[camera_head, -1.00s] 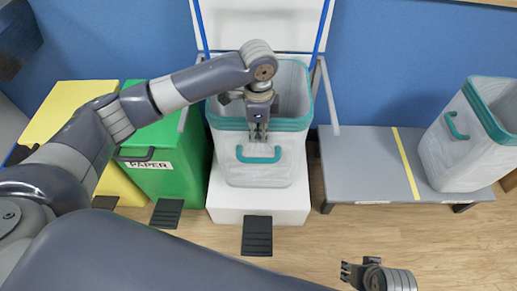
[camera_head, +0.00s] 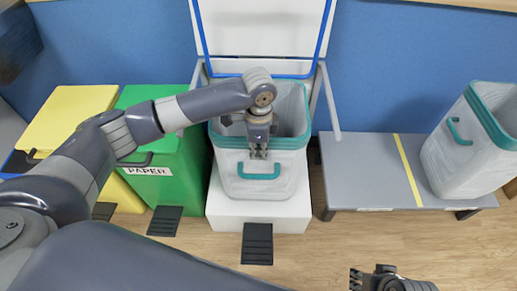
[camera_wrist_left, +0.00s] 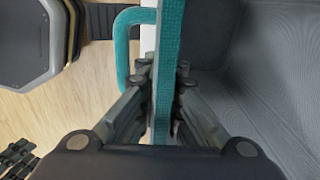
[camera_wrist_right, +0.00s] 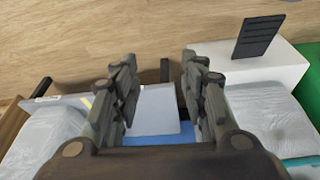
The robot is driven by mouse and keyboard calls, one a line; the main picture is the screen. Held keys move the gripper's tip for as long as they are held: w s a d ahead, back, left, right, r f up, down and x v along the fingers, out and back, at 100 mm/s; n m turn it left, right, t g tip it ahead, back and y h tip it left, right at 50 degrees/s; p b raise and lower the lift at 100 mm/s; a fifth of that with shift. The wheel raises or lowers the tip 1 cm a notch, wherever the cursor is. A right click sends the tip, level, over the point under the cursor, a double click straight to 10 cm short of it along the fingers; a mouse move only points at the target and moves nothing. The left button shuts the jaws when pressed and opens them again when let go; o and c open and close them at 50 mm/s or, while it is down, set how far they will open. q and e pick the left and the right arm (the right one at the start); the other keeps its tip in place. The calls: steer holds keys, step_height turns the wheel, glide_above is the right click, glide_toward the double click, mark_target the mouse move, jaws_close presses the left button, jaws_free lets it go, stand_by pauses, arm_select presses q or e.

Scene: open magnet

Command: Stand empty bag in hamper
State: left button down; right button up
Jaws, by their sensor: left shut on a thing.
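My left gripper (camera_head: 258,152) is shut on the front teal rim of a pale grey bag (camera_head: 245,188), which also shows in the left wrist view (camera_wrist_left: 165,60). The bag is upright, with a teal handle below my fingers; its visible interior looks empty. It is between the side arms of the white hamper (camera_head: 225,218), over its low white base. The gap between bag and base, if any, cannot be told. The hamper lid (camera_head: 262,28) is raised behind. My right gripper (camera_head: 370,280) is open and empty near the front; its fingers are apart in its wrist view (camera_wrist_right: 160,85).
A similar teal-rimmed bag (camera_head: 450,165) stands on a grey bench (camera_head: 365,175) with a yellow stripe at right. A green PAPER bin (camera_head: 165,185) and a yellow bin (camera_head: 75,105) stand at left. A dark pedal (camera_head: 257,243) is before the hamper. Floor is clear at right front.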

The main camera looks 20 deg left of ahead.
arm_select(q)
steer(key=c, duration=1.8)
jaws_free()
arm_select(e)
steer(key=shift+f, duration=0.1)
arm_select(q)
step_height(320, 180, up, 11)
steer(key=p, duration=0.3)
steer(key=shift+s+d+f, duration=0.1)
steer(key=shift+f, duration=0.05)
steer(key=shift+r, duration=0.8)
arm_select(e)
step_height(320, 180, down, 11)
steer(key=shift+a+f+g, duration=0.15)
steer(key=shift+g, duration=0.15)
